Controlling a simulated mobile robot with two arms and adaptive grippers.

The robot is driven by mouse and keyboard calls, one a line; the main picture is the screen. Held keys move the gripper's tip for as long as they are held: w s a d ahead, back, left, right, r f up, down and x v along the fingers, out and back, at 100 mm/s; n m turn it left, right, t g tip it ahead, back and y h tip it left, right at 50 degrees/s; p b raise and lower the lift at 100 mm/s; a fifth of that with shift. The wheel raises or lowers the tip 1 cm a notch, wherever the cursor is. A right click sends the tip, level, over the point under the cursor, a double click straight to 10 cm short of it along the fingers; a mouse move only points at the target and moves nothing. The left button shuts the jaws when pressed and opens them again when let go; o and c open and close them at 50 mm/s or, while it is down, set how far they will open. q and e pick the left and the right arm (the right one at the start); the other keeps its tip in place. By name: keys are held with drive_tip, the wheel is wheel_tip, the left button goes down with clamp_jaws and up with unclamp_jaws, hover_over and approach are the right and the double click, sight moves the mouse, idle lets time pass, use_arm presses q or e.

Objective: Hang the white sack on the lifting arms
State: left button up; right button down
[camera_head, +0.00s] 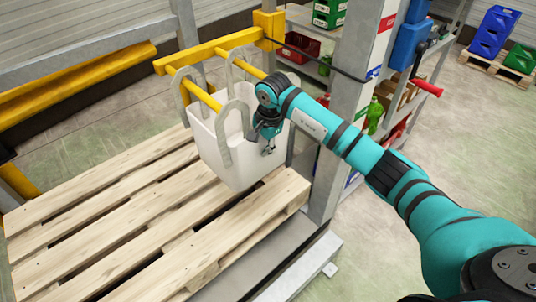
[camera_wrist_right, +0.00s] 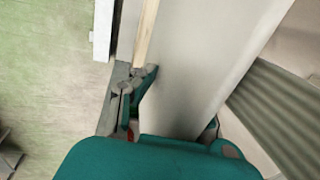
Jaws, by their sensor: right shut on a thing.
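The white sack (camera_head: 237,165) is upright above the wooden pallet, with several grey loops (camera_head: 221,136) rising from its top. The yellow lifting arms (camera_head: 203,96) reach forward from a yellow crossbar over the sack's opening. Rear loops stand around or beside the arms, and a front loop is by the left arm's tip; I cannot tell which are threaded. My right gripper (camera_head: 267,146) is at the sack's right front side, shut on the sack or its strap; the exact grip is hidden. The sack's pale wall (camera_wrist_right: 192,65) fills the middle of the right wrist view. My left gripper is out of view.
The wooden pallet (camera_head: 98,222) lies under the sack. A grey post (camera_head: 352,100) stands close to the right, beside shelves with coloured bins (camera_head: 301,46). A yellow rail (camera_head: 85,82) runs at the left. Open floor (camera_head: 463,150) lies at the right.

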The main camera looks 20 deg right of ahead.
drive_tip(key=w+a+b, duration=0.2)
drive_tip(key=w+b, duration=0.3)
drive_tip(key=w, duration=0.1)
drive_tip(key=shift+w+a, duration=0.25)
drive_tip(key=shift+w, duration=0.1)
drive_tip(key=shift+r, duration=0.1)
idle(0.4)
drive_tip(key=shift+f, duration=0.2)
drive_tip(key=shift+f+b, duration=0.8)
drive_tip(key=shift+f, duration=0.05)
drive_tip(key=c, duration=1.4)
unclamp_jaws()
drive_tip(key=shift+o, duration=0.2)
drive_tip(key=shift+f, duration=0.1)
